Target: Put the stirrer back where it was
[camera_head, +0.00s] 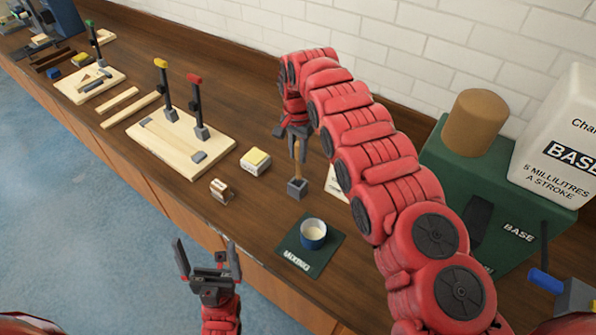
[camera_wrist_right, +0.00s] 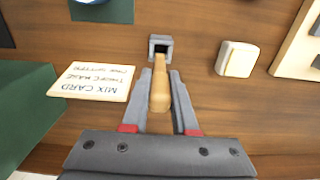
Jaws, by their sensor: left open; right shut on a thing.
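The stirrer, a light wooden stick (camera_head: 298,170), hangs roughly upright from my right gripper (camera_head: 297,136), which is shut on it. It also shows between the fingers in the right wrist view (camera_wrist_right: 160,92). A small grey square holder (camera_head: 297,189) stands on the bench right below the stirrer. In the right wrist view the holder (camera_wrist_right: 160,40) shows a dark opening just beyond the stirrer's end; I cannot tell whether the tip is inside it. My left gripper (camera_head: 208,262) is open and empty, in front of the bench edge.
A blue cup (camera_head: 313,233) with pale contents stands on a dark green mat (camera_head: 290,258). A mix card (camera_wrist_right: 95,82) lies beside the holder. A yellow-topped block (camera_head: 255,161) and a small metal-and-wood piece (camera_head: 222,190) are to the left. A green dispenser (camera_head: 455,180) stands right.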

